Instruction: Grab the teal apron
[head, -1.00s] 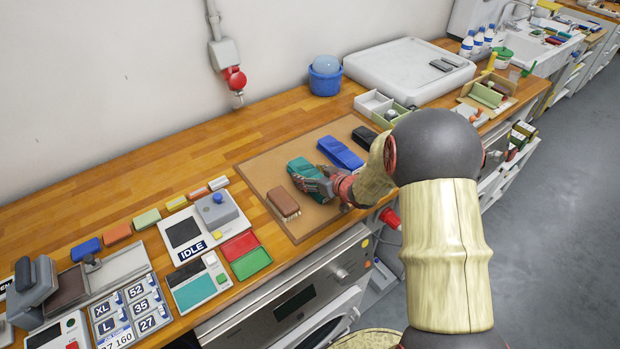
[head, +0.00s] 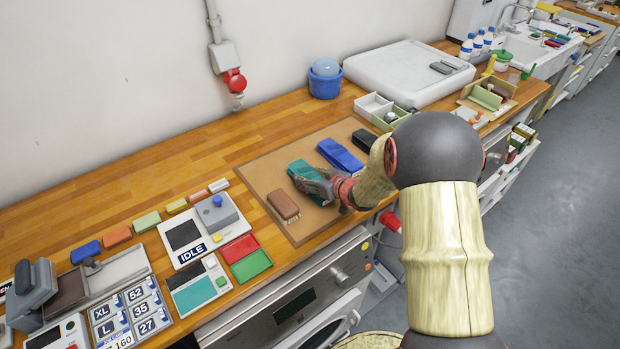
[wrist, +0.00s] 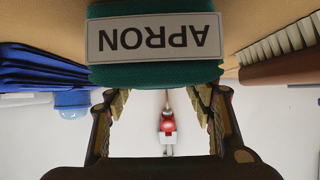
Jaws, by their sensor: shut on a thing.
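The teal apron (head: 304,172) is a folded bundle on the brown mat (head: 262,178), between a blue folded bundle and a brush. My gripper (head: 318,186) is at its near right end, shut on it. In the wrist view the teal apron (wrist: 150,72) fills the top middle, with a white label reading APRON upside down. The fingers of my gripper (wrist: 160,105) show on both sides below it. Whether the apron is clear of the mat cannot be told.
The blue bundle (head: 340,154) lies just right of the apron, with a black item (head: 365,138) beyond it. The brown brush (head: 283,204) lies to the left. A grey device marked IDLE (head: 195,235) stands further left.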

